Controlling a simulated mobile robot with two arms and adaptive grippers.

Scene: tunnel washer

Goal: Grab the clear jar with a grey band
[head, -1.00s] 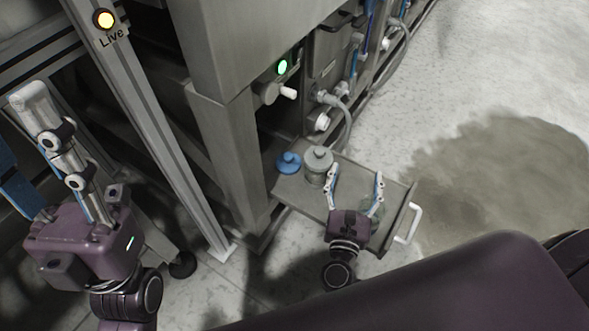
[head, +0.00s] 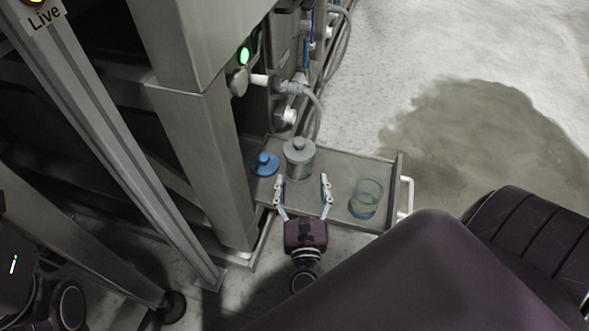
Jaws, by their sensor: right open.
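A jar with a grey knobbed lid and a greyish see-through body (head: 299,160) stands upright on a metal tray (head: 334,165); I cannot clearly make out a separate band on it. My right gripper (head: 300,181) is open on the near side of this jar, its two fingers pointing toward it, one to each side. I cannot tell whether they touch it. A clear, open-topped greenish vessel with blue at its base (head: 367,195) stands on the tray to the right of the gripper. Only part of my left gripper's body shows at the left edge; its fingers are out of view.
A blue knobbed lid or low jar (head: 264,164) sits left of the grey-lidded jar. The tray has a raised right end with a white handle (head: 406,195). A steel post (head: 205,160) stands close on the left, and a hose (head: 318,110) hangs behind the tray.

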